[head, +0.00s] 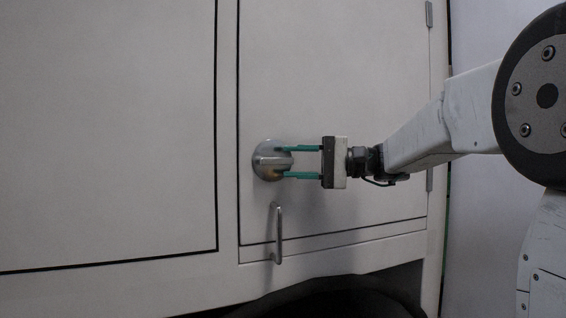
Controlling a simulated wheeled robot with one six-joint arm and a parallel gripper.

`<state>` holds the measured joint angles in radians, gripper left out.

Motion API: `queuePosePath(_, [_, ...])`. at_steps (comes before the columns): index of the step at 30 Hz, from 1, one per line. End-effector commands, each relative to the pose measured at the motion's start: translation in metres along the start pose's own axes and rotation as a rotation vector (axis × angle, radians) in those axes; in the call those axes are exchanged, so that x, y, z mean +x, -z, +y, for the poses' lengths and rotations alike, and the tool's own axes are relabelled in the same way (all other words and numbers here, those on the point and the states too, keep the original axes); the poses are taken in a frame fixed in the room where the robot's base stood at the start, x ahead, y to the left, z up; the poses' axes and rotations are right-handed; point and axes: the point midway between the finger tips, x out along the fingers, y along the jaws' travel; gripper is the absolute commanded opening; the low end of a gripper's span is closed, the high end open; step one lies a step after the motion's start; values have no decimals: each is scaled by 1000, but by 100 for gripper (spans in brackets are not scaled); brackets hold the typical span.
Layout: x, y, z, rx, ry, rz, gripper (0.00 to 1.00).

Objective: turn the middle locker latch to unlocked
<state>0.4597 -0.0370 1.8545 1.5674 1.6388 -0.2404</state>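The locker latch (262,161) is a round grey metal knob with a raised bar across it. It sits near the left edge of a pale locker door (350,70), and its bar looks about level. My gripper (280,162) reaches in from the right with two teal fingers. The fingers are apart, one above and one below the latch bar, with their tips over the right part of the knob. Whether the tips touch the bar I cannot tell.
A vertical metal handle (277,233) stands out just below the latch. Hinges (429,14) line the door's right edge. Another pale panel (105,120) is at left. A dark rounded opening (340,295) lies below.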

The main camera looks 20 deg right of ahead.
Motion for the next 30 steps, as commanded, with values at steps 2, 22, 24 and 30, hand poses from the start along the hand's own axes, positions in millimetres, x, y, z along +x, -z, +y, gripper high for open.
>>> queuePosePath(2, [-15,1,0,0,1,4,40])
queuePosePath(22, [-40,0,0,0,1,-1,40])
queuePosePath(24, [-40,0,0,1,1,0,40])
queuePosePath(30, [-42,3,38,87,-122,31,40])
